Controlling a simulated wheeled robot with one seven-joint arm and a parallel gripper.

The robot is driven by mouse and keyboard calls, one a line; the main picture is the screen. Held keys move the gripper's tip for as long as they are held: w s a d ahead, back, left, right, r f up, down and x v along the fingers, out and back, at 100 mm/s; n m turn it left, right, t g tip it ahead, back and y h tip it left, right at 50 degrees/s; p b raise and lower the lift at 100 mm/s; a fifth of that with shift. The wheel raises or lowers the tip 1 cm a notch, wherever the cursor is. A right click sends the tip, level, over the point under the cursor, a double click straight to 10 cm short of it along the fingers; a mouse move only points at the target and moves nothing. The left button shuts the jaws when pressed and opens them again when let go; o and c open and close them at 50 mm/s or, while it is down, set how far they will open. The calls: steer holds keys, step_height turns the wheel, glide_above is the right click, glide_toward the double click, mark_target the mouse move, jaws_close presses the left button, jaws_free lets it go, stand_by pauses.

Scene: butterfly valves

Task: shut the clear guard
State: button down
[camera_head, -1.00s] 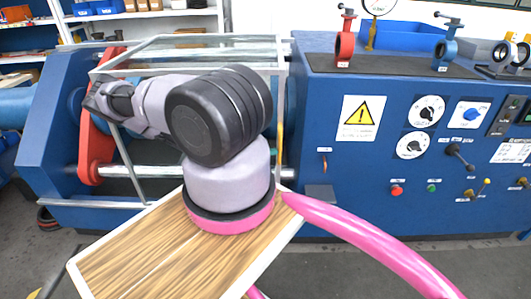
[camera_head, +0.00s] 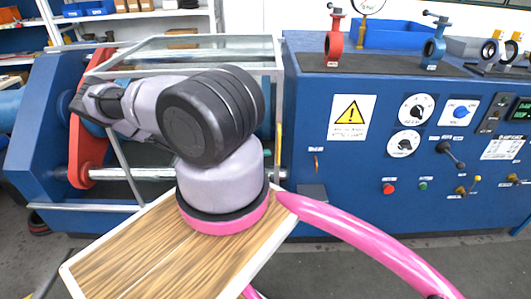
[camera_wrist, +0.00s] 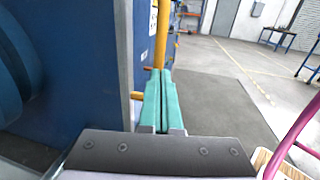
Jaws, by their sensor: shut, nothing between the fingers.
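The clear guard (camera_head: 205,70) is a see-through panel box in a pale grey frame over the left part of the blue machine. Its top and right edge show; my arm hides much of its front, and I cannot tell how far it stands open. A yellow upright bar (camera_head: 279,135) runs along its right edge. In the wrist view the yellow bar (camera_wrist: 163,35) stands just beyond my gripper (camera_wrist: 161,72), whose green fingers are together and empty. A grey upright frame edge (camera_wrist: 124,70) is left of the fingers. I cannot tell whether they touch the bar.
The blue machine's control panel (camera_head: 400,150) has knobs, levers and buttons to the right. A red arm (camera_head: 88,130) and a steel bar (camera_head: 130,174) lie at the left. Open grey floor (camera_wrist: 215,80) lies right of the fingers in the wrist view.

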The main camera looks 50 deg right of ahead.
steer(key=v, duration=1.1)
steer(key=shift+w, duration=0.25)
steer(key=shift+w+a, duration=0.1)
steer(key=shift+a, duration=0.1)
